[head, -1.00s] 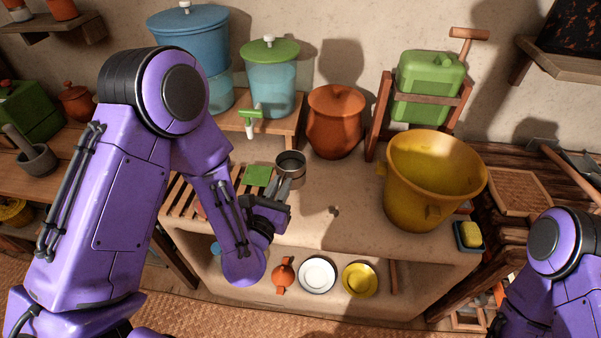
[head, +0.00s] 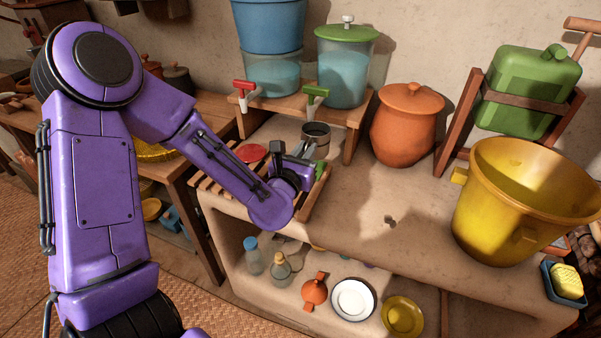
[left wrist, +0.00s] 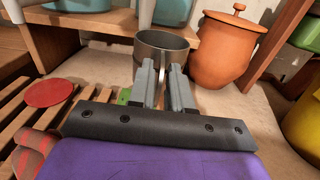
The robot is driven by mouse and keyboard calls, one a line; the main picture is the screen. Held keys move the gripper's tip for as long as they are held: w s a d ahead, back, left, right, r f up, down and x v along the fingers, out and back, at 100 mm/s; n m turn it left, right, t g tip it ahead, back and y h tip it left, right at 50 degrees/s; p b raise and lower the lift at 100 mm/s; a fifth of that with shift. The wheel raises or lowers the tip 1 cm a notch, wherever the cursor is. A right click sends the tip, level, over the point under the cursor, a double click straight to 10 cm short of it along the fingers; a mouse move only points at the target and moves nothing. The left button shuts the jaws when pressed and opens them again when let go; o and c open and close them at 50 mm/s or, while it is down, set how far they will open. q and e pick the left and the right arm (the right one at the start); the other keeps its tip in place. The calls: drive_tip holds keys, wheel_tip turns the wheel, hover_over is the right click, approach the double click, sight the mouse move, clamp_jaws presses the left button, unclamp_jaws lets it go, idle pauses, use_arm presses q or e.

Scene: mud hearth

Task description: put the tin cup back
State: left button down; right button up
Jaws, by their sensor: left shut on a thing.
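The tin cup (head: 316,138) is a grey metal cup, upright at the back left of the counter, in front of the water dispensers. My left gripper (head: 304,154) is shut on the cup's near side, at its handle. In the left wrist view the cup (left wrist: 168,44) stands beyond the fingertips (left wrist: 162,72), its open mouth up. I cannot tell whether its base touches the counter. A green pad (head: 322,172) is mostly hidden behind my left gripper. My right gripper is not in view.
A red disc (head: 252,153) lies on the slatted rack (head: 213,188) left of the cup. An orange lidded pot (head: 408,128) and a yellow bucket (head: 487,215) stand to the right. The dispenser shelf (head: 352,113) is close behind. The counter's middle (head: 365,195) is mostly clear.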

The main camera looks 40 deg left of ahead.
use_arm(q)
drive_tip(key=w+a+f, duration=0.1)
drive_tip(key=f, duration=0.1)
drive_tip(key=w+a+f, duration=0.2)
drive_tip(key=f, duration=0.1)
drive_tip(key=shift+a+f+b, duration=0.25)
drive_tip(key=shift+f+b, duration=0.05)
drive_tip(key=shift+b, duration=0.1)
drive_tip(key=f, duration=0.2)
drive_tip(key=shift+a+f, duration=0.2)
drive_tip(key=shift+f, duration=0.15)
drive_tip(key=shift+w+f, duration=0.15)
drive_tip(key=shift+f, duration=0.3)
drive_tip(key=shift+f+b, duration=0.1)
drive_tip(key=shift+b, duration=0.2)
drive_tip(key=c, duration=1.1)
unclamp_jaws()
drive_tip(key=shift+o, duration=0.2)
